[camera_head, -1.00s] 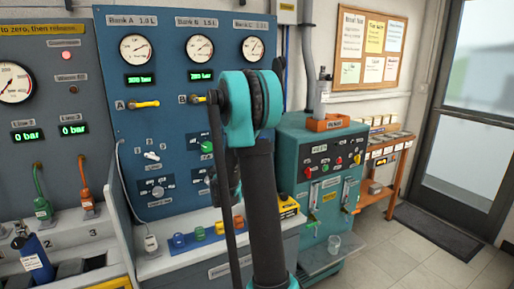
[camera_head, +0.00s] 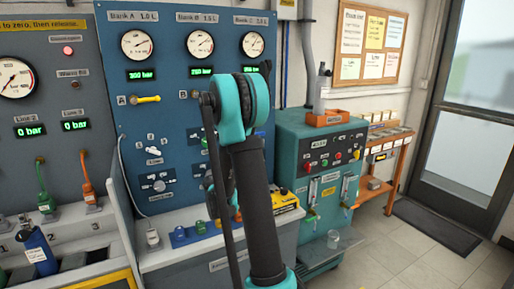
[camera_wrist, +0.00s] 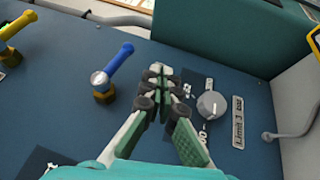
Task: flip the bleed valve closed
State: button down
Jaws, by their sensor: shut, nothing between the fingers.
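My gripper (camera_wrist: 157,75) is shut and empty in the wrist view, with its fingertips close to the blue panel face (camera_wrist: 160,40). A blue lever valve (camera_wrist: 121,60) on a brass base is just left of the fingertips, apart from them in the picture. A yellow lever valve (camera_wrist: 15,27) is farther left at the edge. No readable label marks either as the bleed valve. In the head view, a yellow lever (camera_head: 146,99) beside the letter A is on the blue panel (camera_head: 117,62). My arm hides my gripper and part of the panel there.
A round grey knob (camera_wrist: 211,105) with a "Limit 3 bar" plate (camera_wrist: 238,122) is right of my gripper. A green machine (camera_head: 318,195) stands right of the panel.

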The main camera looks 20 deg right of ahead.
jog(key=v, duration=0.7)
jog(key=shift+f, duration=0.35)
jog(key=shift+d, duration=0.1)
